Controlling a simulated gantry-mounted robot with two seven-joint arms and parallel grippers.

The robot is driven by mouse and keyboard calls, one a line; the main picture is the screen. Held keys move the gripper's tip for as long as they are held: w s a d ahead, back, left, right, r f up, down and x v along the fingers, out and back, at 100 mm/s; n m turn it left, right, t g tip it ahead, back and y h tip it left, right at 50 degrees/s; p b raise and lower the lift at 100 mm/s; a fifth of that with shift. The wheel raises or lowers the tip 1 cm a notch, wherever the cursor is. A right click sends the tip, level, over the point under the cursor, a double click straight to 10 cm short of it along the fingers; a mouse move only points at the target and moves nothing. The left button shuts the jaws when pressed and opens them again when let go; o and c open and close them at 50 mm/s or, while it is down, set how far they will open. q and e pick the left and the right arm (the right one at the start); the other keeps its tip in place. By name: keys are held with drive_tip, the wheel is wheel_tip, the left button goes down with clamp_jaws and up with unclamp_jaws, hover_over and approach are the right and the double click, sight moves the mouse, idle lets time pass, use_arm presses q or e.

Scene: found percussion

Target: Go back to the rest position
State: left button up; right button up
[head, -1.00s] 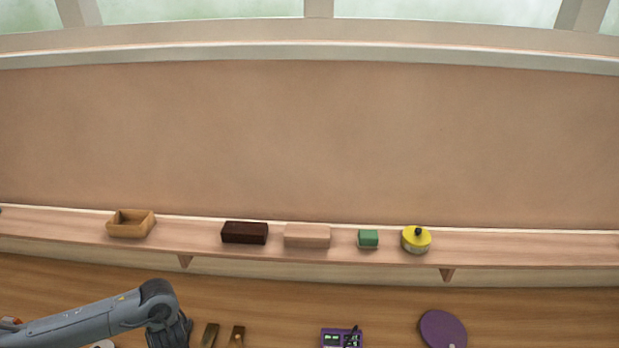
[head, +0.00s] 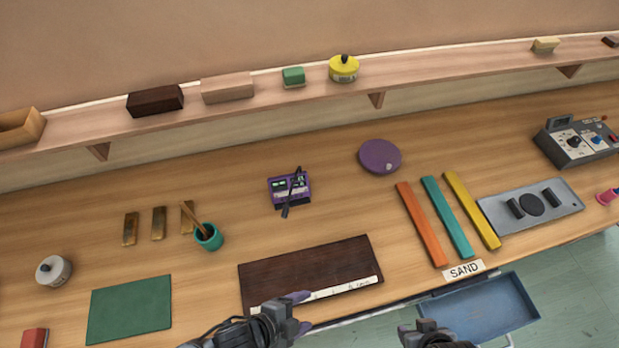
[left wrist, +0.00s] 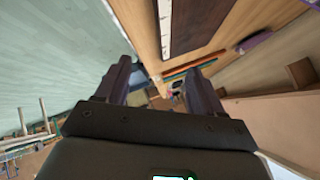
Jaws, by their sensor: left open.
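My left gripper (head: 303,312) is at the bottom middle of the head view, by the front edge of the dark brown board (head: 310,268). It is open, with nothing between its fingers. In the left wrist view its two fingers (left wrist: 158,76) stand apart, with the bench beyond them. My right gripper (head: 425,332) shows only in part at the bottom edge of the head view, in front of the bench; its fingers are not clear.
A blue tray (head: 530,314) labelled SAND is below the bench's front edge. Orange, teal and yellow bars (head: 447,216), a green mat (head: 130,309), a teal cup (head: 209,238) and a purple device (head: 290,190) lie on the bench. A shelf runs behind.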

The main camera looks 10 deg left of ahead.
use_arm(q)
drive_tip(key=s+a+r+n+g+y, duration=0.1)
drive_tip(key=a+n+y, duration=0.2)
drive_tip(key=a+n, duration=0.55)
drive_tip(key=s+a+r+n+g+y, duration=0.15)
drive_tip(key=a+n+y, duration=0.25)
drive_tip(key=a+n, duration=0.5)
wheel_tip(320, 180, up, 18)
drive_tip(key=m+p, duration=0.1)
drive_tip(key=p, duration=1.7)
drive_tip(key=shift+w+a+f, duration=0.25)
drive_tip(key=shift+w, duration=0.15)
